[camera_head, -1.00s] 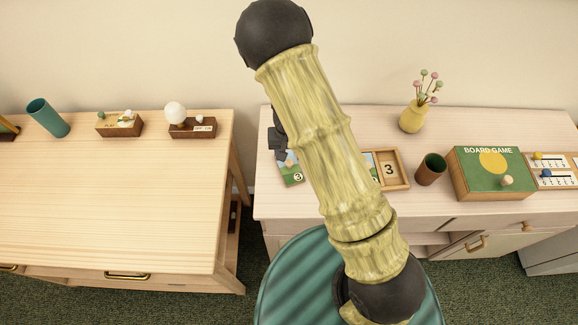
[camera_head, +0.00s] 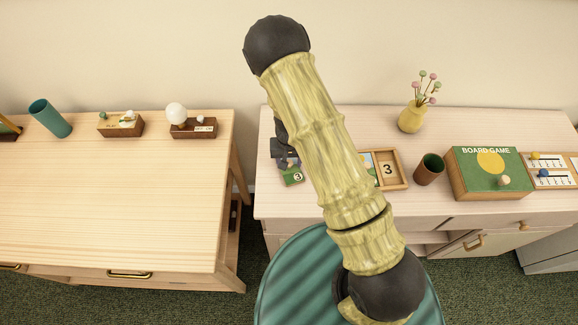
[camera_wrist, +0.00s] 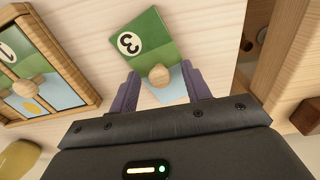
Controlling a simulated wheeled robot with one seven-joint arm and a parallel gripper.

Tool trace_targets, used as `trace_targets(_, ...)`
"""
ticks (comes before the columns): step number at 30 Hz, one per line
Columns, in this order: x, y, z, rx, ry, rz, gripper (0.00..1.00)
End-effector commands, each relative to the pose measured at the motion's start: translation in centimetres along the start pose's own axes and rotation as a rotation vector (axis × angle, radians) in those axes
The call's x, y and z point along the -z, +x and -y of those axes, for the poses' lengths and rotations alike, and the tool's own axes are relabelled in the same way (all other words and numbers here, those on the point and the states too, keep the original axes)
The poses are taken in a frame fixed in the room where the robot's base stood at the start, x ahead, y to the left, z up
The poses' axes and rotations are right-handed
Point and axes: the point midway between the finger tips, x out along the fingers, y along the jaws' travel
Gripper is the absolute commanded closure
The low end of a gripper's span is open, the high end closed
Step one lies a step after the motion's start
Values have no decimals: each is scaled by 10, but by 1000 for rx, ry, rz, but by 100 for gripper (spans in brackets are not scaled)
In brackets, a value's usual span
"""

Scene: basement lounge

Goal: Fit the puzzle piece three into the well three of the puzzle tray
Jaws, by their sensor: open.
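The puzzle tray (camera_wrist: 93,100) lies to the left in the wrist view. In the head view, well three of the tray (camera_head: 388,169) shows a "3" and looks empty.
A brown cup (camera_head: 429,169), a green board game box (camera_head: 488,173) and a yellow vase (camera_head: 411,118) stand right of the tray. The cabinet's left edge (camera_head: 259,185) is near the piece, with a gap to another wooden table (camera_head: 110,200).

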Motion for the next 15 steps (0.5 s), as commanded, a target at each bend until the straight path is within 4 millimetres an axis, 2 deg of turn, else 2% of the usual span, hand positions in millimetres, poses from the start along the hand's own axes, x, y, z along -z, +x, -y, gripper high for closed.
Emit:
trace_targets(9,0,0,0,0,0,0,54)
trace_targets(15,0,0,0,0,0,0,93)
